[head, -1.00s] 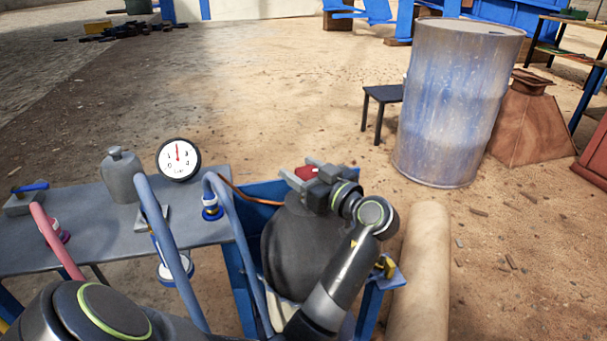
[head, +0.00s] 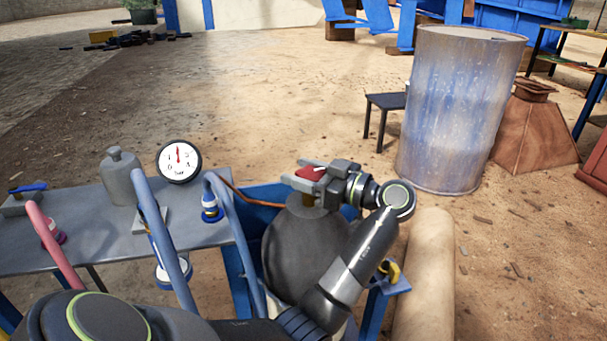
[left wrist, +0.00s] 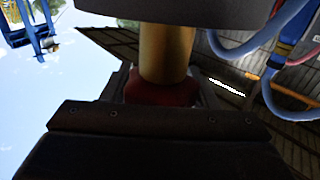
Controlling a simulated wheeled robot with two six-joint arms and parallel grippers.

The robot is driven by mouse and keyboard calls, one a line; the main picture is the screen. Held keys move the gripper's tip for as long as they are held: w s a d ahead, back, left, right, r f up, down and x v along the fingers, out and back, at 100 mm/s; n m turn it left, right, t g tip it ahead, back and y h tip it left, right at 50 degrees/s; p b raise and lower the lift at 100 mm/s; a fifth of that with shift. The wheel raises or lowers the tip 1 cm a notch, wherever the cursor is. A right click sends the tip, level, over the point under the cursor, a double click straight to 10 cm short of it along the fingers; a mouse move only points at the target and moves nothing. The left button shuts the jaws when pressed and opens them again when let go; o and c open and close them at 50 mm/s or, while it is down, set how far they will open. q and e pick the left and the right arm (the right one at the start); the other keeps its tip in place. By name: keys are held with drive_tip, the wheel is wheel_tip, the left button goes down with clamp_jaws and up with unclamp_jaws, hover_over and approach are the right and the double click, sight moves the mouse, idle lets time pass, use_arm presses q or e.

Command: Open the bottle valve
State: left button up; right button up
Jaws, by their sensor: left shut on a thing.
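The dark grey gas bottle (head: 305,250) stands in a blue frame at the lower middle of the head view. Its red valve knob (head: 311,173) sits on top, above a brass neck (head: 308,199). My left gripper (head: 304,174) is shut on the red knob, one finger on its far side and one on its near side. The left wrist view shows the red knob (left wrist: 165,92) between the fingers and the brass neck (left wrist: 166,52) beyond it. The fingers hide part of the knob. My right gripper is out of view.
A grey table (head: 90,238) on the left bears a pressure gauge (head: 179,161), a grey canister (head: 122,177) and hoses. A copper-coloured tube runs from the bottle's top toward a blue hose (head: 232,225). A blue-white barrel (head: 458,110) stands back right.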

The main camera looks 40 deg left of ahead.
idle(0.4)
use_arm(q)
drive_tip(key=o, duration=1)
drive_tip(key=shift+c, duration=0.2)
drive_tip(key=w+d+p, duration=0.1)
drive_tip(key=w+d, duration=0.1)
drive_tip(key=d, duration=1.5)
drive_tip(key=shift+d, duration=0.2)
